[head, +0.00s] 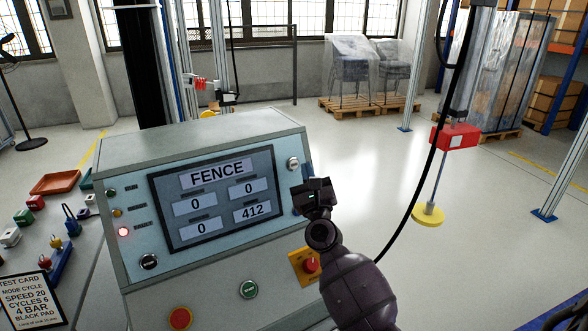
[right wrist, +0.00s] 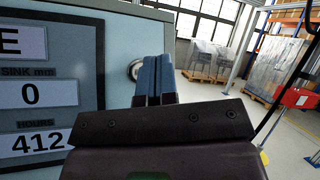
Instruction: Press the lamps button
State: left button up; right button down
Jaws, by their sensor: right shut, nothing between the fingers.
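The grey console (head: 200,140) has a dark screen (head: 215,200) reading "FENCE" with several number boxes. A small round pale button (head: 293,163) sits right of the screen's top corner; I cannot read its label. In the right wrist view the button (right wrist: 135,69) is partly hidden behind the fingers. My right gripper (head: 308,169) is just right of this button, in front of the console's right edge. Its blue fingers (right wrist: 153,62) are shut and empty, pointing forward; I cannot tell whether they touch the button. My left gripper is not in view.
A black knob (head: 148,262), green button (head: 249,289), red button (head: 180,318) and red stop button on yellow (head: 310,265) are lower on the console. A test card (head: 38,300) and loose parts lie at left. Clear floor (head: 370,150) lies behind and right.

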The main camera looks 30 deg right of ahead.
aim_at(294, 164)
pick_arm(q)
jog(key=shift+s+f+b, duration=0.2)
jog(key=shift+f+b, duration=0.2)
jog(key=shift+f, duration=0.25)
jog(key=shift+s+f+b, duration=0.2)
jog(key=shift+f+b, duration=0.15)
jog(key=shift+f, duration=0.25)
pick_arm(e)
jog(key=w, duration=0.1)
jog(key=w+f, duration=0.1)
jog(key=w, duration=0.1)
jog(key=shift+w, duration=0.25)
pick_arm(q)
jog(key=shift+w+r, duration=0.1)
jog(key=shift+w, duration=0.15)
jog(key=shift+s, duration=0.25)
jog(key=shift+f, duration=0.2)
pick_arm(e)
jog(key=shift+w+f+b, duration=0.1)
jog(key=shift+w+b, duration=0.2)
jog(key=shift+w, duration=0.05)
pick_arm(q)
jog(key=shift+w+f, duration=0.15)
